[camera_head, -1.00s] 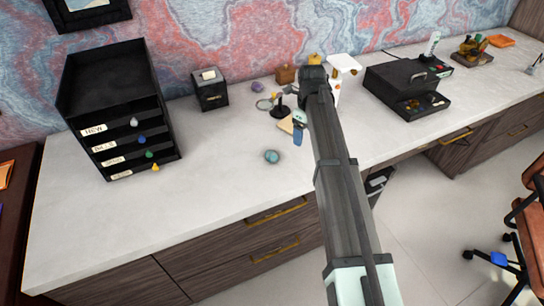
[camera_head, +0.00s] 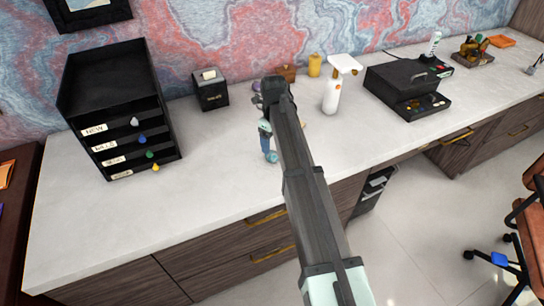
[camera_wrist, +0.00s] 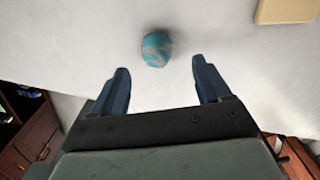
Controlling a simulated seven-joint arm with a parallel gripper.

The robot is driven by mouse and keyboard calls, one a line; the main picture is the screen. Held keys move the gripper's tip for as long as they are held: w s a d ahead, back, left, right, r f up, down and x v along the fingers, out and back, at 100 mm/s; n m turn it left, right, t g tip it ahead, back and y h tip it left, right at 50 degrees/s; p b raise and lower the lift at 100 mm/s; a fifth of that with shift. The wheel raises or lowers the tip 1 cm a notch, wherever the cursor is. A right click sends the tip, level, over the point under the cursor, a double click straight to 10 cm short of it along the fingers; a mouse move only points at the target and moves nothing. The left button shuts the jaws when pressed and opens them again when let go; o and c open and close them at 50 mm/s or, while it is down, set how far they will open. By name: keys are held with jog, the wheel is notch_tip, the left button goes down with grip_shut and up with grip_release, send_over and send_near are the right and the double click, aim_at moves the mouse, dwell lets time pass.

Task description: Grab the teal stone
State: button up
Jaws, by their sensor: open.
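The teal stone (camera_wrist: 156,48) is round with greyish streaks and lies on the pale desktop. In the wrist view it sits ahead of my gripper (camera_wrist: 162,82), near the line midway between the two blue fingers, just beyond their tips. My gripper is open and nothing is between the fingers. In the head view the stone (camera_head: 272,157) shows beside my arm, right by the lower end of my gripper (camera_head: 267,148), and is partly covered. I cannot tell the exact height of the fingers above the desk.
A black drawer organizer (camera_head: 112,75) stands at the left, with a small black box (camera_head: 210,91) behind. A white spray bottle (camera_head: 331,97) and a black case (camera_head: 400,82) stand to the right. A tan block (camera_wrist: 287,11) lies right of the stone. The desktop left of the stone is clear.

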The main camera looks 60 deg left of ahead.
aim_at(272, 152)
jog(key=shift+s+f, duration=0.2)
jog(key=shift+f, duration=2.9)
jog(key=c, duration=1.2)
jog(key=shift+o, duration=0.2)
